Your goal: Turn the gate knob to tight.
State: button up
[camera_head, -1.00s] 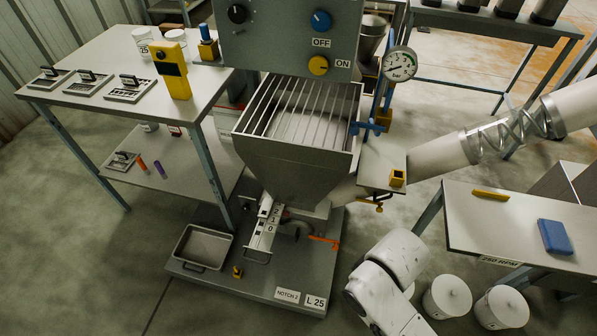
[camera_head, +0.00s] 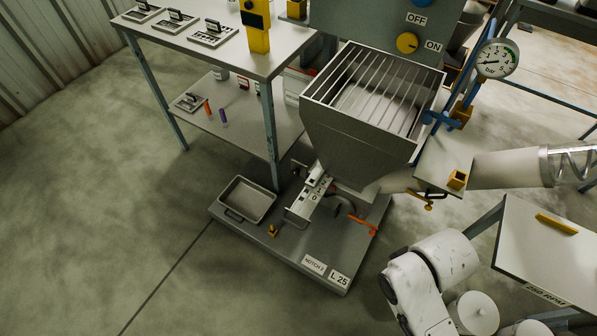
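The grey hopper (camera_head: 356,145) with a barred top stands over a low base plate (camera_head: 300,262). Below its outlet, a pale slide gate plate (camera_head: 310,200) marked with numbers sticks out toward the front left. A small dark part (camera_head: 299,167) sits beside this plate; I cannot tell whether it is the gate knob or how tight it is. An orange handle (camera_head: 362,226) lies right of the outlet. A white link of my arm shows at the bottom right. My gripper is not in view.
A grey tray (camera_head: 246,201) and a small yellow piece (camera_head: 273,231) sit on the base plate's left. A two-level table (camera_head: 235,55) stands at the left. A white table (camera_head: 545,235) is at the right. The floor at front left is clear.

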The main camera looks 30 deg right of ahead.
aim_at(295, 173)
jog(key=i+j+u, duration=0.1)
jog(key=i+j, duration=0.15)
jog(key=i, duration=0.15)
jog(key=i+j+u, duration=0.15)
jog(key=i, duration=0.25)
jog(key=i+j+u, duration=0.1)
jog(key=i+j, duration=0.15)
jog(key=i, duration=0.2)
